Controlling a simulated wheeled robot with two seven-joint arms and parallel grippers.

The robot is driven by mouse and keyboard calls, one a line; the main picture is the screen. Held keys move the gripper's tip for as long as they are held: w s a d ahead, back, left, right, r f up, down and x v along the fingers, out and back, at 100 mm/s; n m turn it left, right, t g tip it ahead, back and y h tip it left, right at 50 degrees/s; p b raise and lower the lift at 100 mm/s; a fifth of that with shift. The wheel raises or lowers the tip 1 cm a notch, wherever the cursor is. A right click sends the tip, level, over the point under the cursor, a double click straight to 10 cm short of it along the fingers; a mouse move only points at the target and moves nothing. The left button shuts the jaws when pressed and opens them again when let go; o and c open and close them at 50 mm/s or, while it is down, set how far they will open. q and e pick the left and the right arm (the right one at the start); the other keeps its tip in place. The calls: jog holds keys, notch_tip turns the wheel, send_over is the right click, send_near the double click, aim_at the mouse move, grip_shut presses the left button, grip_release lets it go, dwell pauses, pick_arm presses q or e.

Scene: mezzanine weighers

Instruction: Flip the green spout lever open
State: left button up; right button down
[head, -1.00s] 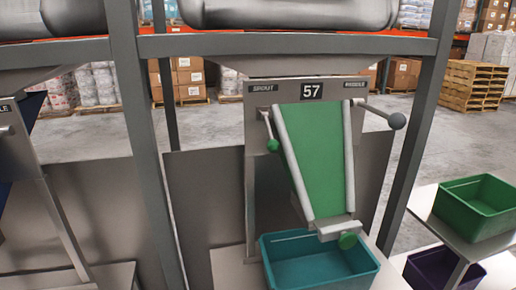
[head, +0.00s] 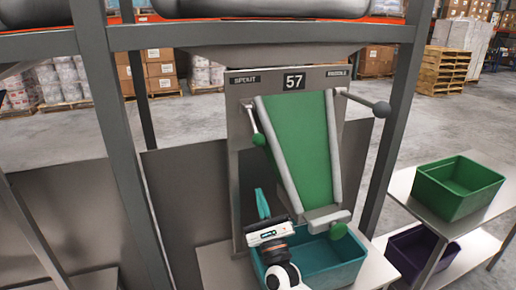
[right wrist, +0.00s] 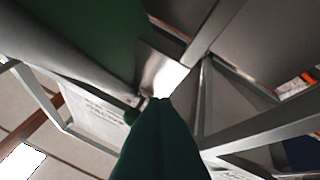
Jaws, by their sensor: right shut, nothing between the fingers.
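The spout lever (head: 254,124) is a thin rod with a small green knob, on the left side of the station marked 57, under the SPOUT label. It hangs down, its knob (head: 258,139) at the lower end. In the right wrist view a small green knob (right wrist: 131,116) shows just left of the fingertips. My right gripper (head: 262,192) has teal fingers, shut and empty, pointing up below the lever knob and apart from it in the head view. The fingers also fill the bottom middle of the right wrist view (right wrist: 160,102). My left gripper is out of view.
A green chute (head: 300,145) slopes down, with another green knob (head: 338,231) at its lower end. A teal bin (head: 345,272) stands below. A grey-knobbed lever (head: 381,109) sticks out right. Grey frame posts (head: 112,130) flank the station. A green bin (head: 440,198) stands at right.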

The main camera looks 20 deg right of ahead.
aim_at(254, 127)
jog(key=r+m+h, duration=0.1)
jog(key=r+m, duration=0.1)
jog(key=d+r+m+t+h, duration=0.1)
jog(key=r+m, duration=0.1)
jog(key=shift+d+m+h, duration=0.15)
jog(key=shift+m+h, duration=0.15)
jog(key=shift+h, duration=0.1)
jog(key=p+x, duration=0.3)
jog(key=x, duration=0.6)
jog(key=shift+w+r+p, duration=0.25)
jog(key=shift+r+p, duration=0.1)
